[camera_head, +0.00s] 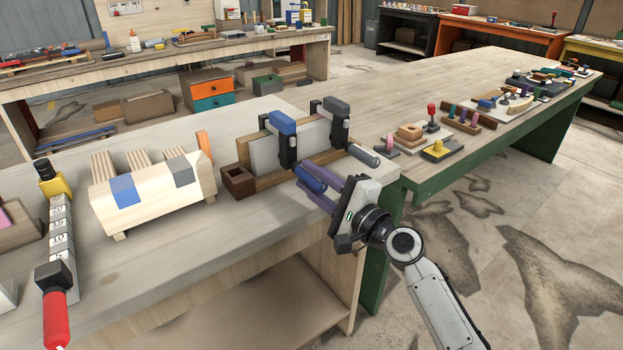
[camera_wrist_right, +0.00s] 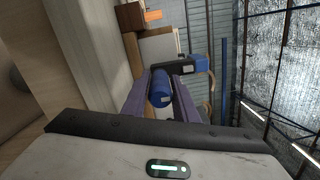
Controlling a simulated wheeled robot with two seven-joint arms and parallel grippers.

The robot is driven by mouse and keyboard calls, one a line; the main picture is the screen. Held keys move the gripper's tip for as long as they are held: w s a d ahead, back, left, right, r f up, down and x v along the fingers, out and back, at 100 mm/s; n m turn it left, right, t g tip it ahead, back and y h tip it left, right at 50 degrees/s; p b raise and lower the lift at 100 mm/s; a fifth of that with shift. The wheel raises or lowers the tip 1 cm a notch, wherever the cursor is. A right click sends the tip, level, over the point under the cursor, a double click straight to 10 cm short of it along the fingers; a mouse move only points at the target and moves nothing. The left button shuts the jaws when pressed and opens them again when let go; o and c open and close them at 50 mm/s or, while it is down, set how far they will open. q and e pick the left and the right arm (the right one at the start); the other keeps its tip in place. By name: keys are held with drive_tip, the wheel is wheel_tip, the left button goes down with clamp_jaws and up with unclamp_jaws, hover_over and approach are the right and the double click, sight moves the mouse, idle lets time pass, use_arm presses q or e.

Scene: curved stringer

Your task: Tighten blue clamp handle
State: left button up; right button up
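The blue clamp (camera_head: 282,122) stands upright over a white board and a wooden block on the near bench. Its blue handle (camera_head: 311,179) sticks out toward the front right, and the handle also shows in the right wrist view (camera_wrist_right: 161,88). My right gripper (camera_head: 308,178) has its two purple fingers on either side of the handle. In the wrist view the handle's end lies between the fingers (camera_wrist_right: 160,82). Whether both fingers press on it is not clear. My left gripper is not in view.
A grey-handled clamp (camera_head: 336,108) stands close to the right of the blue one. A small brown open box (camera_head: 238,182) sits to the left. A wooden piece with blue and grey patches (camera_head: 150,200) lies further left. The bench front between is clear.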

drive_tip(key=shift+o, duration=1.2)
drive_tip(key=v, duration=0.9)
drive_tip(key=shift+s+d+f, duration=0.1)
drive_tip(key=shift+s+d, duration=0.1)
drive_tip(key=shift+d, duration=0.05)
drive_tip(key=shift+s+d, duration=0.2)
drive_tip(key=shift+s, duration=0.1)
drive_tip(key=v, duration=0.4)
drive_tip(key=shift+s, duration=0.2)
